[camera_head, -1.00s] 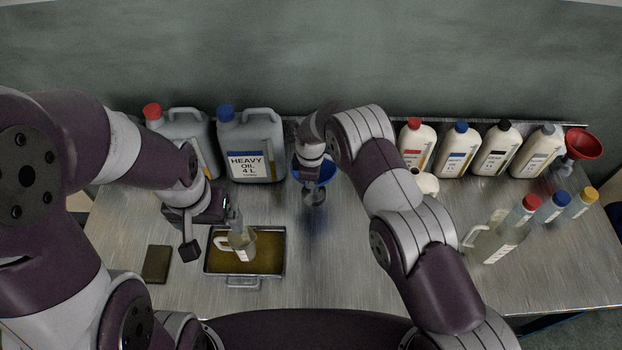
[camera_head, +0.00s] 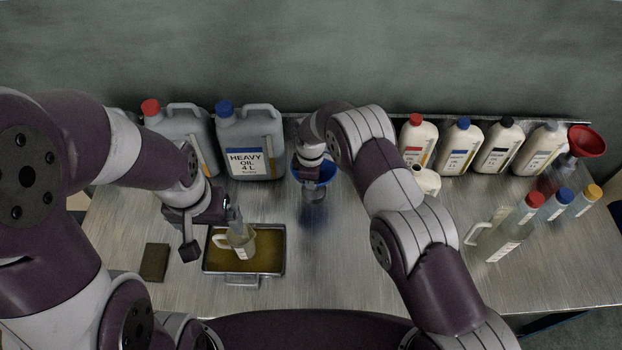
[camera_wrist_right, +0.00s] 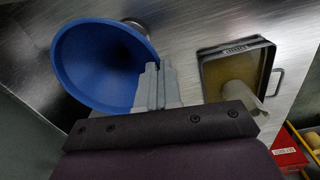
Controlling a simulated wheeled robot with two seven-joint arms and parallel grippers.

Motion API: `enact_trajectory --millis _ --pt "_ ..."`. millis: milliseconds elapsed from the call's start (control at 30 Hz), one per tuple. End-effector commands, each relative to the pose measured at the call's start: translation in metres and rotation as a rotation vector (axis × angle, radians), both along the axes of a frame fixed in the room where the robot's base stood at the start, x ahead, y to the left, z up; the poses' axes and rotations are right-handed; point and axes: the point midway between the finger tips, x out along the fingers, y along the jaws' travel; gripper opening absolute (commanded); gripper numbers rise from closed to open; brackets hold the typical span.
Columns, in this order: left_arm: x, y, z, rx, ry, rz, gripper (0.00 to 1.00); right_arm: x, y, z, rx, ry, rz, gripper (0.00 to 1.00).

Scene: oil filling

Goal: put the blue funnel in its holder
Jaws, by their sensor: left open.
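The blue funnel (camera_head: 328,173) is at the back middle of the table, partly hidden by my right wrist. In the right wrist view the funnel (camera_wrist_right: 85,62) shows its wide mouth. My right gripper (camera_wrist_right: 158,68) has its fingers close together at the funnel's rim, shut on it. A grey round metal piece (camera_head: 314,194) shows just below the funnel; it also shows behind the rim in the right wrist view (camera_wrist_right: 137,23). I cannot tell whether the spout sits in it. My left gripper (camera_head: 235,214) is open beside a clear jug (camera_head: 240,240) in a tray.
The tray (camera_head: 209,268) holds brown oil. A dark block (camera_head: 155,262) lies left of it. Large canisters (camera_head: 249,145) stand back left. Several white bottles (camera_head: 458,150) and a red funnel (camera_head: 586,141) line the back right. A clear jug (camera_head: 487,240) and capped bottles stand right. The front middle is clear.

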Motion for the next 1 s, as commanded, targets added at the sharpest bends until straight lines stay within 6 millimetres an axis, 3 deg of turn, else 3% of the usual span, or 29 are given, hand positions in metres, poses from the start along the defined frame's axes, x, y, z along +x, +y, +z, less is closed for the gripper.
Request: enact_trajectory --millis 33,67,467,567,800,1000 --pt "0.000 0.000 0.000 0.000 0.000 0.000 0.97 0.000 0.000 0.000 0.000 0.000 0.000 0.21" --pt "0.000 0.000 0.000 0.000 0.000 0.000 0.97 0.000 0.000 0.000 0.000 0.000 0.000 0.31" --pt "0.000 0.000 -0.006 0.000 0.000 0.000 0.97 0.001 0.001 0.008 0.001 -0.002 0.000 0.32" --pt "0.000 0.000 -0.016 0.000 0.000 0.000 0.97 0.000 0.001 0.026 0.002 -0.004 0.000 0.32" --pt "0.000 0.000 -0.041 0.000 0.000 0.000 0.97 -0.003 0.001 0.089 0.002 -0.004 0.000 0.32" --pt "0.000 0.000 -0.048 0.000 0.000 0.000 0.97 -0.005 0.001 0.121 0.001 -0.001 0.000 0.32"
